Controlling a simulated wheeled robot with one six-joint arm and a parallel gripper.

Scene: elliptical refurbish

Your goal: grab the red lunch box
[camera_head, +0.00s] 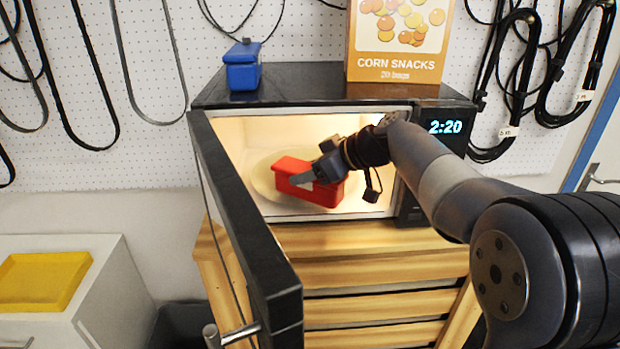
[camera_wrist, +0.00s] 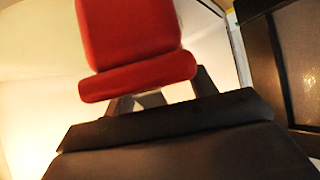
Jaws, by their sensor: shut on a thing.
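The red lunch box (camera_head: 320,191) is inside the lit, open microwave (camera_head: 300,126), over the pale round plate (camera_head: 262,180). I cannot tell whether it touches the plate. My gripper (camera_head: 312,178) reaches in from the right and is shut on the lunch box near its lid. In the wrist view the red lunch box (camera_wrist: 130,40) fills the upper middle, directly ahead of my gripper (camera_wrist: 155,100). The fingertips are partly hidden behind the box's red edge there.
The microwave door (camera_head: 245,220) stands open on the left, with its handle low in front. A blue box (camera_head: 243,66) and a corn snacks box (camera_head: 394,40) stand on top of the microwave. A yellow tray (camera_head: 42,282) lies on a white cabinet at the lower left.

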